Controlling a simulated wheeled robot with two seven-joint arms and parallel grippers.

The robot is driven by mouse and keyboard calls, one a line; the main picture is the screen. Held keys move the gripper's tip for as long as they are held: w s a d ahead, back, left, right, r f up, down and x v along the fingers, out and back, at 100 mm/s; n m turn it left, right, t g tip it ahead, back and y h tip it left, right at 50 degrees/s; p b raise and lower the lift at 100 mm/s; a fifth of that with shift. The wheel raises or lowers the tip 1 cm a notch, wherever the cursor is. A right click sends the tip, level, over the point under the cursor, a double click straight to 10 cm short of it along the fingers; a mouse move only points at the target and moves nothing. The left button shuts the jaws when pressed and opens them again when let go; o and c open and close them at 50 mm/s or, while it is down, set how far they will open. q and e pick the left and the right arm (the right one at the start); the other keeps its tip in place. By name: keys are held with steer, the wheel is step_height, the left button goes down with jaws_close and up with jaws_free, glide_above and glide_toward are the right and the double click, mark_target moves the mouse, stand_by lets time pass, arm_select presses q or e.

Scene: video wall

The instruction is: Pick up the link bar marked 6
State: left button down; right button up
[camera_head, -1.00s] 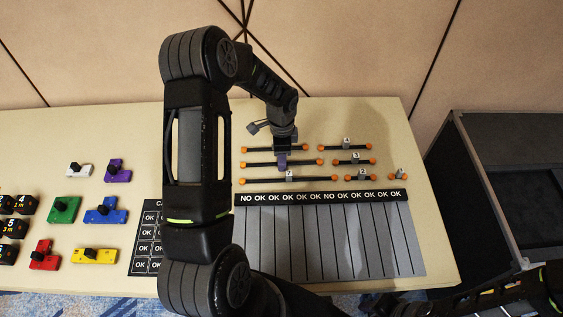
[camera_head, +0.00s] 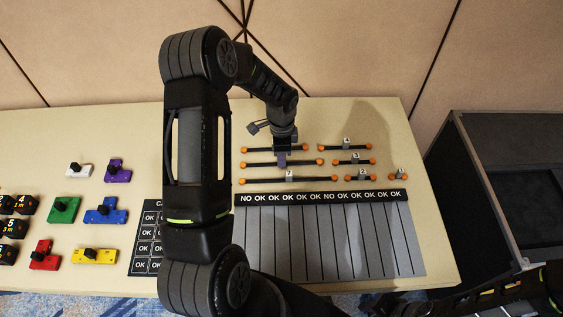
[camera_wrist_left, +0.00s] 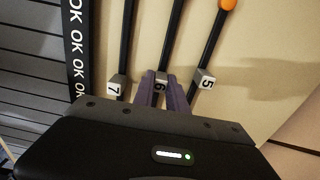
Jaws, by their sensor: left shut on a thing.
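The link bar marked 6 (camera_head: 258,164) is a black bar with orange ends, lying among the other bars on the table. In the left wrist view its grey block marked 6 (camera_wrist_left: 160,86) sits between the purple fingers. My left gripper (camera_head: 282,160) is over the middle of this bar, and its fingers also show in the left wrist view (camera_wrist_left: 161,90), shut on the block. The bar looks level with its neighbours; I cannot tell whether it is off the table. My right gripper is not in view; only part of a dark arm shows at the lower right.
Link bar 7 (camera_head: 262,181) and link bar 5 (camera_wrist_left: 205,80) lie close on either side. Several shorter bars lie to the right. A board with OK labels (camera_head: 322,240) is in front. Coloured blocks stand at left. A dark open bin (camera_head: 500,170) stands beyond the right edge.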

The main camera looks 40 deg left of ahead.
arm_select(q)
step_height(320, 180, up, 10)
steer(key=shift+r+b, duration=0.1)
steer(key=shift+b, duration=0.85)
